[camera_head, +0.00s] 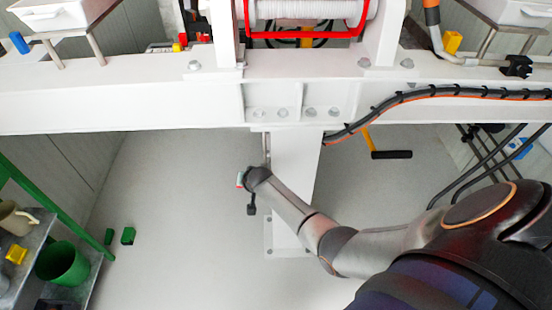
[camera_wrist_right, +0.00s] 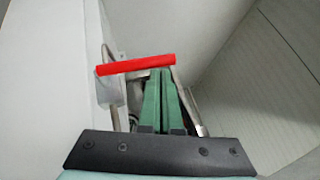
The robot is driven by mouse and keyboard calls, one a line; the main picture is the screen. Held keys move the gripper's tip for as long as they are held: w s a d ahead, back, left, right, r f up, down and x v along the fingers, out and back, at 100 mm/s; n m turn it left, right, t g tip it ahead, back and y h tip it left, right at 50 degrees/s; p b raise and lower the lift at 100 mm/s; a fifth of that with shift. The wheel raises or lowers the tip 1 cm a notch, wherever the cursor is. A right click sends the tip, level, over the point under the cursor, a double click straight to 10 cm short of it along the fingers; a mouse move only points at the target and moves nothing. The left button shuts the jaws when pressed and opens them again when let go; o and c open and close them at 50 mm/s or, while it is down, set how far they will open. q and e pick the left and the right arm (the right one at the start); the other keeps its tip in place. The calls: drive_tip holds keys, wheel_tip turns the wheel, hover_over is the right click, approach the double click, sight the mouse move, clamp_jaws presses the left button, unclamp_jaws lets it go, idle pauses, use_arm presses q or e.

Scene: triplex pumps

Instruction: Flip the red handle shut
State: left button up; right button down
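The red handle (camera_wrist_right: 135,65) is a straight bar across the upper middle of the right wrist view. Metal arms run down from near both of its ends beside a grey bracket (camera_wrist_right: 106,85). My right gripper (camera_wrist_right: 162,72) has its green fingers side by side with only a thin line between them. Their tips meet the lower edge of the bar near its right end; I cannot tell whether they touch it. In the head view my right gripper (camera_head: 241,180) is beside the white post, below the beam. The handle cannot be made out there. My left gripper is not in view.
A white beam (camera_head: 150,105) crosses above the gripper, and a white post (camera_head: 290,185) stands beside it. A black cable (camera_head: 400,98) runs along the beam. A yellow-handled hammer (camera_head: 390,154) lies on the right. Green blocks (camera_head: 128,236) lie on open floor at left.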

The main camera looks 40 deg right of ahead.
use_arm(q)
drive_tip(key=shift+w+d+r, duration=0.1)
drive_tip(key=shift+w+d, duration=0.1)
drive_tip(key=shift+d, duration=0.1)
use_arm(e)
drive_tip(key=shift+w+a+f, duration=0.1)
drive_tip(key=shift+a+f, duration=0.1)
drive_tip(key=shift+f, duration=0.15)
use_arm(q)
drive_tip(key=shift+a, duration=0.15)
use_arm(e)
drive_tip(key=shift+r, duration=0.1)
